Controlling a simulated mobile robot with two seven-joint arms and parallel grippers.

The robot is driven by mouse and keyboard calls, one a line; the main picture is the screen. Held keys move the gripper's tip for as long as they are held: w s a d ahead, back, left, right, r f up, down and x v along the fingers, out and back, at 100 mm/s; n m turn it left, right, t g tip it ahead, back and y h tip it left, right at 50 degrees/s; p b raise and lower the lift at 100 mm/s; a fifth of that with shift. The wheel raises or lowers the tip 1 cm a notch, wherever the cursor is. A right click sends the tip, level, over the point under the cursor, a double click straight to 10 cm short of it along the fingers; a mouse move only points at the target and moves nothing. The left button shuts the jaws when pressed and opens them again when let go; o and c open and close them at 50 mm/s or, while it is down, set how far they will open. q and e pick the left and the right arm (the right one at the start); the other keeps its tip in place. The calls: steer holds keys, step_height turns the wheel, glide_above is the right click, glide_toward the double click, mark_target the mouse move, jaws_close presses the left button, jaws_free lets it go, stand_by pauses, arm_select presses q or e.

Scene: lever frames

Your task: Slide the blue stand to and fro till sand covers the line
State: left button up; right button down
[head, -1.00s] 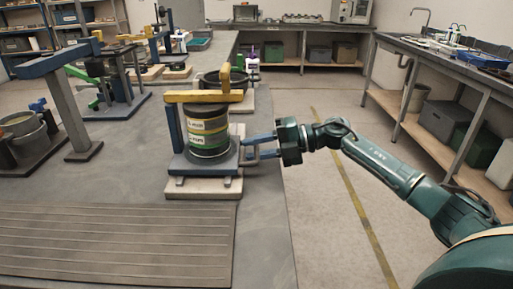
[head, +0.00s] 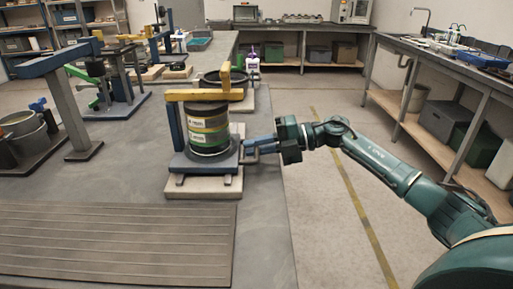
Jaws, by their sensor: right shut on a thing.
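The blue stand (head: 190,162) sits on a pale base block (head: 204,188) near the right edge of the grey bench. It carries a dark cylinder (head: 208,128) with green, yellow and white bands, under a yellow top bar (head: 197,95). A blue handle (head: 262,138) sticks out from the stand's right side. My right gripper (head: 272,147) is shut on this handle, its arm coming in from the right. I cannot make out sand or a line on the cylinder at this size. My left gripper is not in view.
A ribbed mat (head: 115,245) lies at the bench's front. A grey post with a blue arm (head: 68,105) and dark pots (head: 24,135) stand at the left. A black pan (head: 222,80) is behind the stand. The floor right of the bench is open.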

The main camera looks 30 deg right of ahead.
steer(key=w+d, duration=0.1)
steer(key=w, duration=0.1)
steer(key=w+d+b, duration=0.1)
steer(key=w, duration=0.1)
steer(key=w+d+b, duration=0.1)
steer(key=w, duration=0.1)
steer(key=shift+f, duration=0.1)
steer(key=shift+w+d, duration=0.2)
steer(key=shift+w, duration=0.25)
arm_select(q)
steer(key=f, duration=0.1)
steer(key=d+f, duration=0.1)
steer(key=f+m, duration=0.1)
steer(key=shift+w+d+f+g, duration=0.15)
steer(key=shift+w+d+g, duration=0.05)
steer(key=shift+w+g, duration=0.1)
arm_select(e)
steer(key=shift+r, duration=0.2)
steer(key=shift+d, duration=0.1)
steer(key=c, duration=1.6)
jaws_free()
steer(key=shift+w, duration=0.15)
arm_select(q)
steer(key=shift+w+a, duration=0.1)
